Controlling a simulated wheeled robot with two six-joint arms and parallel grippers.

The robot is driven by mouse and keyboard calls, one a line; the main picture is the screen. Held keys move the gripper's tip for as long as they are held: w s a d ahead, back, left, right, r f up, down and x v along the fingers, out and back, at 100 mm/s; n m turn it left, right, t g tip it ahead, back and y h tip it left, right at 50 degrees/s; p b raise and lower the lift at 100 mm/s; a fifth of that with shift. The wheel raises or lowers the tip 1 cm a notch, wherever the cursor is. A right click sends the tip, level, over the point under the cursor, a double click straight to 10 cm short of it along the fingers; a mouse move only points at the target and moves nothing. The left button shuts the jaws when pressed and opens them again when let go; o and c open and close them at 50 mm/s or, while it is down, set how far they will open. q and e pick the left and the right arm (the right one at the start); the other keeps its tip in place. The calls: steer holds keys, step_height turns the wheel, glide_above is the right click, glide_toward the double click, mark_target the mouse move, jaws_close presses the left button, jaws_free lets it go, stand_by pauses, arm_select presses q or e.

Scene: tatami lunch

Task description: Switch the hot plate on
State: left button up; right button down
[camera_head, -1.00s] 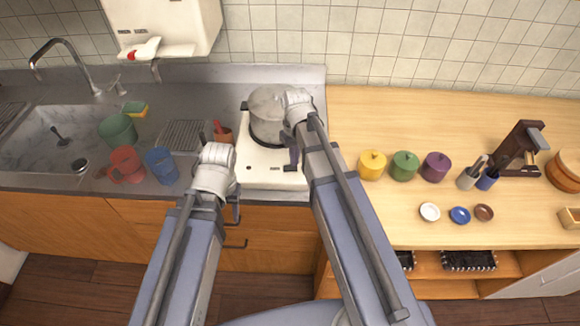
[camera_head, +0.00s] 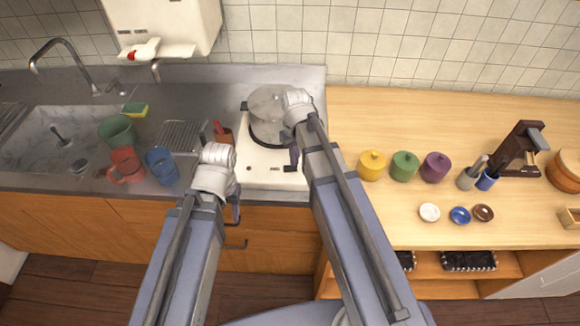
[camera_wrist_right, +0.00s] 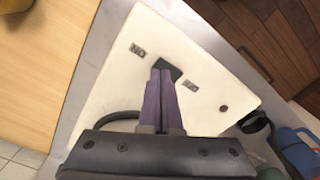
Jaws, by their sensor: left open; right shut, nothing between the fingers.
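The hot plate (camera_head: 262,172) is a white, flat unit on the counter, with a round grey pot or lid (camera_head: 266,103) on its top. In the right wrist view its white front panel (camera_wrist_right: 205,65) carries two small dark labels and a dark switch (camera_wrist_right: 171,69) between them. My right gripper (camera_head: 293,157) is at the hot plate's front right. Its purple fingers (camera_wrist_right: 163,75) are shut and empty, with the tips at the switch and partly hiding it; I cannot tell whether they press it. My left gripper (camera_head: 236,210) is open and empty in front of the counter edge.
A red-brown container (camera_head: 224,136) stands left of the hot plate. A blue mug (camera_head: 161,166) and a red mug (camera_head: 126,165) are farther left, near the sink. Yellow, green and purple lidded pots stand on the wooden counter (camera_head: 350,125) to the right.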

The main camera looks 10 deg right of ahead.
mark_target(295, 168)
steer(key=shift+f+b, duration=0.95)
stand_by(0.8)
steer(key=shift+r, duration=0.15)
step_height(295, 168, up, 7)
steer(key=p, duration=0.7)
steer(key=s+a+n+h, duration=0.1)
steer(key=s+a, duration=0.9)
steer(key=s, duration=0.4)
steer(key=shift+s+a+f, duration=0.2)
steer(key=shift+a+f, duration=0.05)
steer(key=shift+f, duration=0.05)
